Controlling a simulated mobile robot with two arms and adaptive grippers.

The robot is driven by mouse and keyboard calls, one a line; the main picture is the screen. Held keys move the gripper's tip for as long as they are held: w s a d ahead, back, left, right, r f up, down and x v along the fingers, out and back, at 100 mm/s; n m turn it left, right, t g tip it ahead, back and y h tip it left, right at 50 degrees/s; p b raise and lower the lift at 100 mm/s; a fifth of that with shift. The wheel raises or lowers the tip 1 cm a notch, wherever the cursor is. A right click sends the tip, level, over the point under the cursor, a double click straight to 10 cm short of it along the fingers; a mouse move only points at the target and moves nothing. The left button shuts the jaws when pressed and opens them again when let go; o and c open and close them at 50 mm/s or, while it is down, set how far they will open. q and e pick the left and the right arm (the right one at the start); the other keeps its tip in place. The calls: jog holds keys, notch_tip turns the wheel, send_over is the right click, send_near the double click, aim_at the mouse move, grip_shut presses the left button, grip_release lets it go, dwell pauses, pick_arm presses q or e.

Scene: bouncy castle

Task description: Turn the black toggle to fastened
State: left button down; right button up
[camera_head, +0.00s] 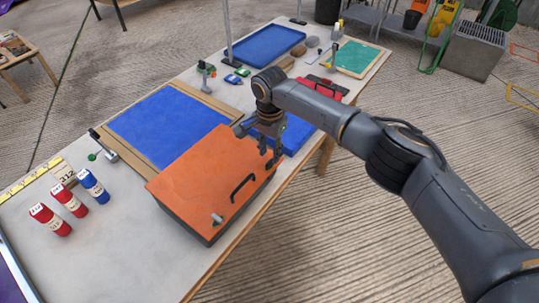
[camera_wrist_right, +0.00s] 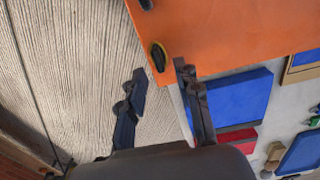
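An orange-lidded case (camera_head: 205,175) with dark sides lies on the long table; its orange lid fills the upper right of the right wrist view (camera_wrist_right: 235,35). The black toggle (camera_wrist_right: 158,57) sits near the lid's corner, an elongated dark piece with a yellowish rim. In the head view it is not clearly visible by the gripper. My right gripper (camera_head: 270,152) is over the case's far right corner. Its fingers (camera_wrist_right: 160,98) are apart and empty, with the toggle beyond the gap between their tips. I cannot tell any contact. My left gripper is not in view.
A black handle (camera_head: 242,187) and a pale grey latch-like piece (camera_head: 216,219) are on the case's front edge. Blue panels (camera_head: 165,125), a red case (camera_head: 321,88) and red and blue cans (camera_head: 70,200) share the table. Open floor (camera_head: 280,255) lies in front.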

aim_at(269, 162)
jog(key=f, duration=0.2)
jog(key=shift+s+f, duration=0.3)
jog(key=shift+w+f, duration=0.15)
jog(key=shift+f, duration=0.15)
grip_shut()
jog(key=shift+n, duration=0.4)
jog(key=n, duration=0.3)
jog(key=shift+n+p, duration=0.3)
jog(key=shift+p, duration=0.1)
jog(key=n, duration=0.4)
jog(key=shift+n, duration=0.3)
jog(key=n, duration=0.4)
jog(key=shift+n+p, duration=0.3)
jog(key=shift+p, duration=0.05)
jog(key=shift+n, duration=2.2)
